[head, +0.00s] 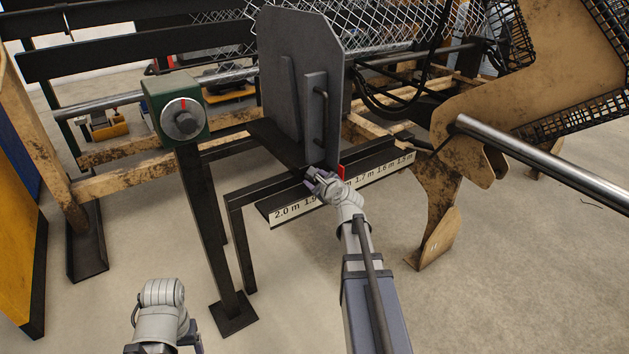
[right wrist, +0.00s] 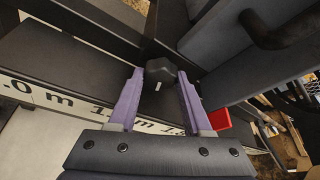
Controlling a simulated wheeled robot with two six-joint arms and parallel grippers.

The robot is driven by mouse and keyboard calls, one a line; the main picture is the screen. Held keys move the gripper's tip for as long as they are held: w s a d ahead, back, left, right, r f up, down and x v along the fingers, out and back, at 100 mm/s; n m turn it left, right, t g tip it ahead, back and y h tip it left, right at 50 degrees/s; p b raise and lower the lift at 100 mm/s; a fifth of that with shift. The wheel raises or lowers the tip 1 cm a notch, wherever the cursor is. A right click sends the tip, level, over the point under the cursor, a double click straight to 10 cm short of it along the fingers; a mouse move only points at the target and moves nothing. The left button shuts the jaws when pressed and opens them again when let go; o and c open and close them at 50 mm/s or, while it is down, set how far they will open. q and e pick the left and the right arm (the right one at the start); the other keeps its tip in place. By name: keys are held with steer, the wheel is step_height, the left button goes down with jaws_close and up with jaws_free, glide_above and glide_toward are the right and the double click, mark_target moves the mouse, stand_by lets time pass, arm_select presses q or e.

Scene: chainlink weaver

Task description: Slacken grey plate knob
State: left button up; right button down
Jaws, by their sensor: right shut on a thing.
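The grey plate (head: 285,75) stands upright on a dark rail with a length scale; it has a vertical bar handle (head: 323,115). Its dark knob (right wrist: 160,70) sits low by the rail and shows between the purple fingers in the right wrist view. My right gripper (head: 315,183) is at the plate's foot, shut on the knob; in the head view the gripper hides the knob. Of my left arm only a grey part shows at the bottom left; its fingers are out of view.
A red pointer (head: 341,171) stands by the scale strip (head: 295,208), right of my gripper. A green box with a dial (head: 182,119) stands on a post to the left. A steel tube (head: 545,160) reaches in from the right. The floor in front is clear.

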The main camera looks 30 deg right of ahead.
steer(key=shift+n, duration=0.5)
steer(key=shift+c, duration=1.8)
jaws_free()
steer(key=p+v, duration=0.2)
steer(key=v, duration=0.5)
steer(key=shift+s+a, duration=0.25)
steer(key=shift+s, duration=0.15)
